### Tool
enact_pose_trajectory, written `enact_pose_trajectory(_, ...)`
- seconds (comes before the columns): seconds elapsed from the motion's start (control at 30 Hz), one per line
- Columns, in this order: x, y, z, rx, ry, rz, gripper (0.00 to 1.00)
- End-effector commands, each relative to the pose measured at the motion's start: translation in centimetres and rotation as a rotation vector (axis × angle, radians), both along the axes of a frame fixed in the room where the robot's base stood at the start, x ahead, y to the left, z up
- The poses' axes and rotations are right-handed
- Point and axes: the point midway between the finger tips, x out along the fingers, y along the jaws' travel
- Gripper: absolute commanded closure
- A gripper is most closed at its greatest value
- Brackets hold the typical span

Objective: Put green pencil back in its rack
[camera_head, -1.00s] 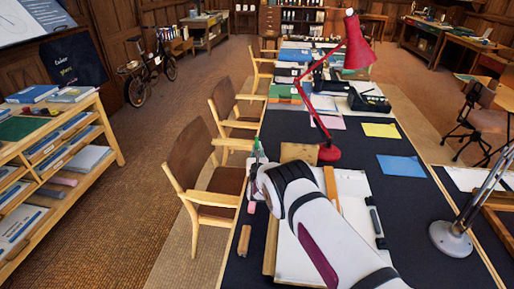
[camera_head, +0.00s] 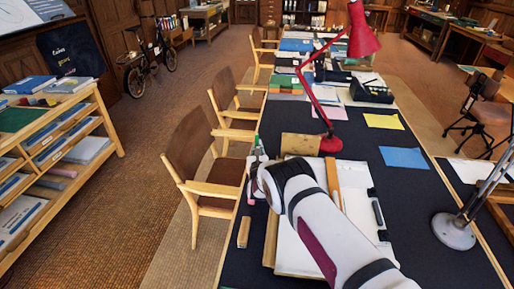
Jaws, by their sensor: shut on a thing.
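My gripper (camera_head: 257,158) is above the left edge of the dark desk, mostly hidden behind my white wrist. It is shut on a thin green item that sticks up from it, which looks like the green pencil (camera_head: 257,142). The pencil's lower part is hidden. A tan wooden block (camera_head: 244,232) lies on the desk nearer to me. A low wooden piece (camera_head: 301,145) sits just right of the gripper, beside the lamp base. I cannot tell which of these is the rack.
A red lamp (camera_head: 331,143) stands right of the gripper. My arm covers part of a white drawing board (camera_head: 295,240) with a wooden bar (camera_head: 333,185). Wooden chairs (camera_head: 205,165) line the left side. Blue paper (camera_head: 403,158) and yellow paper (camera_head: 383,121) lie flat at right.

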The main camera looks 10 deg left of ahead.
Motion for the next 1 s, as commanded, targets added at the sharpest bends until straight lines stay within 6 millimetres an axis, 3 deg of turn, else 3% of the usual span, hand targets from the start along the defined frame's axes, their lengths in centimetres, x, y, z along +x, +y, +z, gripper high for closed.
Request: enact_pose_trajectory(1.0,0.0,0.0,-1.0,-0.001,0.000,0.000,1.00)
